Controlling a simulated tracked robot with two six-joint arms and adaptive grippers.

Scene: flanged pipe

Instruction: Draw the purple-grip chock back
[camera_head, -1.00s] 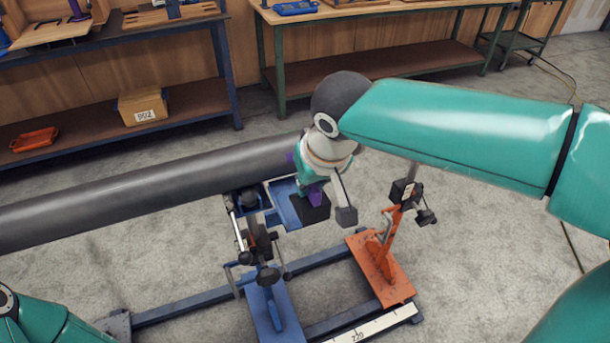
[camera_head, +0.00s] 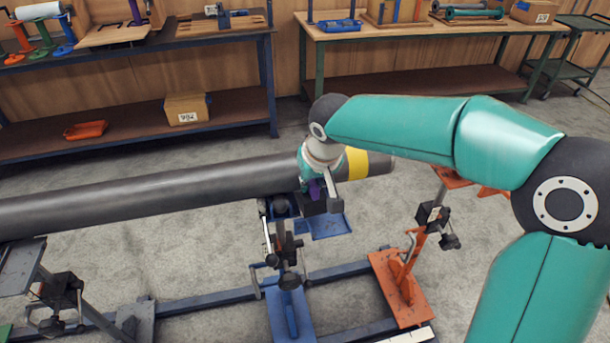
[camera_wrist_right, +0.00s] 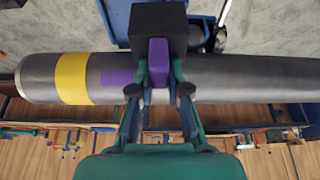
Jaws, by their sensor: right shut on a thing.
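The chock is a black block with a purple grip (camera_wrist_right: 158,62), seen in the right wrist view against the dark pipe (camera_wrist_right: 240,78). My right gripper (camera_wrist_right: 160,82) is shut on the purple grip, one finger on each side. In the head view the purple grip (camera_head: 316,188) shows just below my right wrist, beside the pipe (camera_head: 150,190) and above a blue stand; the gripper's fingers are mostly hidden there. The pipe has a yellow band (camera_wrist_right: 72,78) and a purple mark (camera_wrist_right: 118,77) near its end. My left gripper is not in view.
A blue stand (camera_head: 290,312) on rails stands under the pipe. An orange stand (camera_head: 402,290) is to its right. A grey stand (camera_head: 60,290) is at the left. Benches (camera_head: 430,32) line the back wall, with open concrete floor in front.

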